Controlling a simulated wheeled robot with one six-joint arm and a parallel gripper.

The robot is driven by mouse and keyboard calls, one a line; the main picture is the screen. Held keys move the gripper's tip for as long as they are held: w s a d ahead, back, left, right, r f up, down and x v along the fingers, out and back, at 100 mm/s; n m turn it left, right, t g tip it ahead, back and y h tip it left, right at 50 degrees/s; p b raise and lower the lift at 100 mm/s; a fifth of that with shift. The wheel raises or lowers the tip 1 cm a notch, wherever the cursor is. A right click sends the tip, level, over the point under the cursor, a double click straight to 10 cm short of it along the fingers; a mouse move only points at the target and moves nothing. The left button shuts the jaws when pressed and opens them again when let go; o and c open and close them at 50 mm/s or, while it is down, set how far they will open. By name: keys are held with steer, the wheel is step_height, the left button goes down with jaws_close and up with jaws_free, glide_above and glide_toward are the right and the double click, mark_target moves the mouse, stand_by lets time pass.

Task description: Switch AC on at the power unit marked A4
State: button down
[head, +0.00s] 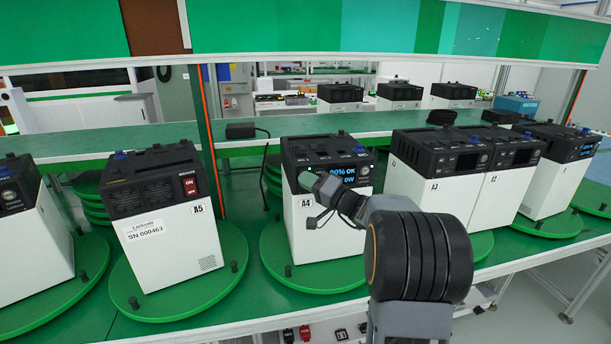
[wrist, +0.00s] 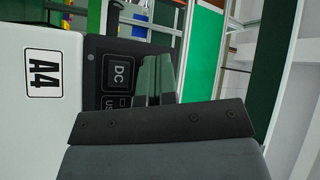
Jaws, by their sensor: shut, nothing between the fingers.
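The power unit marked A4 (head: 316,222) stands on a green turntable in the middle of the head view, a white box with a black top and a lit display (head: 347,175) with blue text. My gripper (head: 306,180) is shut and empty, its tips at the left part of A4's black front panel. In the wrist view the A4 label (wrist: 43,74) lies sideways, with a DC button (wrist: 118,74) and a partly covered USB button (wrist: 117,103). My fingers (wrist: 156,76) are just right of the DC button; contact cannot be told. No AC button is readable.
Unit A5 (head: 176,247) stands left with a red switch. Units A3 (head: 425,194) and A2 (head: 503,196) stand close on the right. A green shelf edge (head: 330,28) runs above.

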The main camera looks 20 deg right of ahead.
steer(key=shift+s+f+b, duration=0.1)
steer(key=shift+s+b, duration=0.1)
steer(key=shift+b, duration=0.15)
steer(key=shift+s+a+b, duration=0.15)
steer(key=shift+s+b, duration=0.35)
steer(key=shift+s, duration=0.05)
steer(key=shift+s+a+b, duration=0.25)
steer(key=shift+s+b, duration=0.65)
steer(key=shift+s, duration=0.35)
steer(key=shift+s+a+b, duration=0.25)
steer(key=shift+s+b, duration=0.65)
steer(key=shift+s, duration=0.3)
